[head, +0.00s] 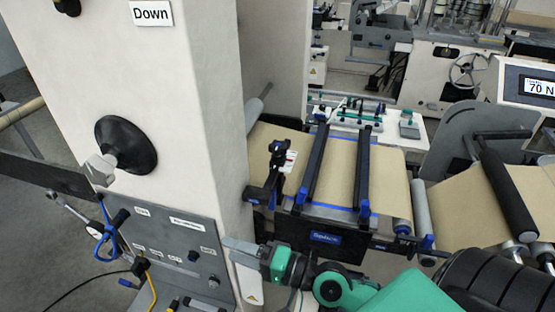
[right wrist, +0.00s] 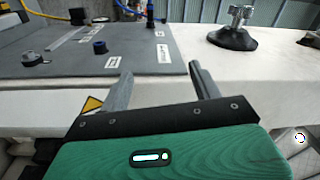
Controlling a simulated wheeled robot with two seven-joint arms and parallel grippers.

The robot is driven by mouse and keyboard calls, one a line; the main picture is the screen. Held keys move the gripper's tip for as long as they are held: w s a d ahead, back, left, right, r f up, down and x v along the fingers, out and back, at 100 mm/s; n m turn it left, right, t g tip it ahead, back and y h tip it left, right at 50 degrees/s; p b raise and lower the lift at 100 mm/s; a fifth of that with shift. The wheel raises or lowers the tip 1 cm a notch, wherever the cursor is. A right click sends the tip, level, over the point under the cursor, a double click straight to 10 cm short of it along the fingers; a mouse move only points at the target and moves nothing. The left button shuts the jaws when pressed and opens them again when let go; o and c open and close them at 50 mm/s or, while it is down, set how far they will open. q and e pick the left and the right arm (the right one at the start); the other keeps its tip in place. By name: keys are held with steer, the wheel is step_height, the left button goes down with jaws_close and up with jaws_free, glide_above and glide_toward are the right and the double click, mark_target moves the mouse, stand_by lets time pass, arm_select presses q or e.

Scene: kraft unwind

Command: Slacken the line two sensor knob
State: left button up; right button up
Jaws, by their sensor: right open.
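A grey panel (head: 180,245) on the white column carries small dark knobs and white labels too small to read. In the right wrist view the panel (right wrist: 110,50) shows a blue-topped black knob (right wrist: 99,47) and a black-and-metal knob (right wrist: 36,58). I cannot tell which knob is the line two sensor's. A metal knob on a round black base (head: 126,145) stands above the panel; a similar one (right wrist: 233,30) shows in the wrist view. My right gripper (head: 229,250) is open and empty at the panel's right edge, its fingers (right wrist: 161,72) apart. My left gripper is out of view.
A roller frame with brown kraft web (head: 330,170) stands right of the column, close to my right arm. Blue tubing (head: 105,235) and a yellow cable (head: 150,285) hang at the panel's left. A "70 N" display (head: 538,87) is at far right.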

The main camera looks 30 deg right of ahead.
mark_target(282, 153)
steer(key=w+d+r+m+t+h, duration=0.25)
steer(key=d+r+m+h, duration=0.35)
steer(key=m, duration=0.6)
steer(key=w+d+r+m+t+h, duration=0.2)
steer(key=d+r+m+t+h, duration=0.25)
steer(key=d+m, duration=0.5)
steer(key=d+f+m+g+h+p, duration=0.1)
steer(key=d+f+m+g+h, duration=0.3)
steer(key=m, duration=0.5)
steer(key=shift+h, duration=0.25)
steer(key=p+x, duration=0.1)
steer(key=x, duration=0.3)
steer(key=p+x, duration=0.2)
steer(key=x, duration=0.2)
steer(key=a+p+x, duration=0.1)
steer(key=p+x, duration=0.1)
steer(key=x, duration=0.1)
steer(key=shift+w+r, duration=0.25)
steer(key=shift+w, duration=0.25)
steer(key=shift+w+d+f, duration=0.1)
steer(key=shift+w+d, duration=0.05)
steer(key=shift+w, duration=0.55)
steer(key=c, duration=0.9)
